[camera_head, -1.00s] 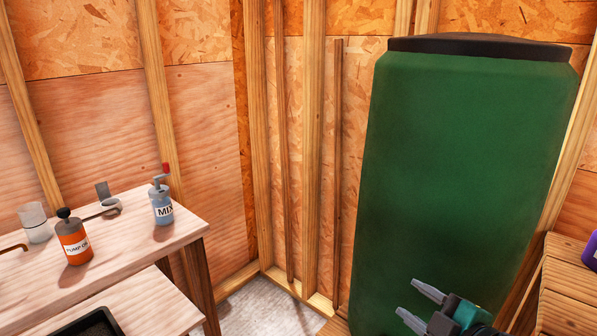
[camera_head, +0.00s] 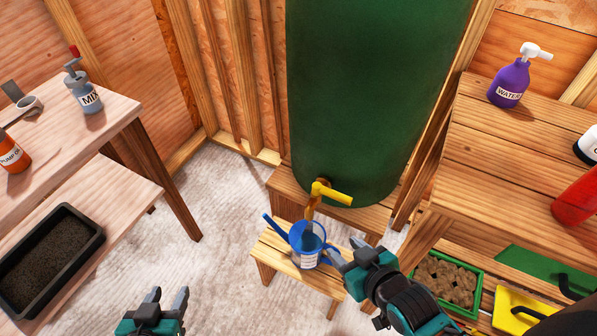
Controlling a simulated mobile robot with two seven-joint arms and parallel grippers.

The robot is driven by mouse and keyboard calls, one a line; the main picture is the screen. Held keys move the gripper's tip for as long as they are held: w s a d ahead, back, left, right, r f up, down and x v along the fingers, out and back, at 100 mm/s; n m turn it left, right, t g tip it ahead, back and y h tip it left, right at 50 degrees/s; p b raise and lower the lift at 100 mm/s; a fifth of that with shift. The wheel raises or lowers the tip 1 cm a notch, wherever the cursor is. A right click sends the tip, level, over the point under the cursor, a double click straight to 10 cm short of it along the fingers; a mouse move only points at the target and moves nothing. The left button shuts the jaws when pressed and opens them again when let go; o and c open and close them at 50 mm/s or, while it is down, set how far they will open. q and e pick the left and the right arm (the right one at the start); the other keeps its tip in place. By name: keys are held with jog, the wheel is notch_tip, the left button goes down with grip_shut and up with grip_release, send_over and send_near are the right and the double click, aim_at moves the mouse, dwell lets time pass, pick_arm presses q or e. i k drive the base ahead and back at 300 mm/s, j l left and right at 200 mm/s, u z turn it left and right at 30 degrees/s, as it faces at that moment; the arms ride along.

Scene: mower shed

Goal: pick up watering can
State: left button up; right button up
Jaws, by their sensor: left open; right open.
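The blue watering can (camera_head: 304,251) with a white label stands upright on a small wooden stool (camera_head: 284,265), under the yellow-handled tap (camera_head: 331,193) of the green barrel. A brownish stream shows between the tap and the can. My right gripper (camera_head: 342,257) is open, just right of the can, its fingers pointing at it; I cannot tell whether they touch it. My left gripper (camera_head: 167,299) is open and empty at the bottom left, over the floor, well apart from the can.
The green barrel (camera_head: 370,90) stands on a wooden platform behind the stool. A potting bench (camera_head: 95,140) with a black soil tray (camera_head: 50,262) is left. A wooden shelf (camera_head: 500,150) with a purple bottle (camera_head: 510,80) and a green crate (camera_head: 447,283) are right. Floor between is clear.

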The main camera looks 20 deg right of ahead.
aim_at(307, 240)
jog(key=l+z, duration=0.2)
jog(key=z, duration=0.25)
jog(key=j+z, duration=0.15)
jog(key=k+l+u, duration=0.15)
jog(key=k, duration=1.55)
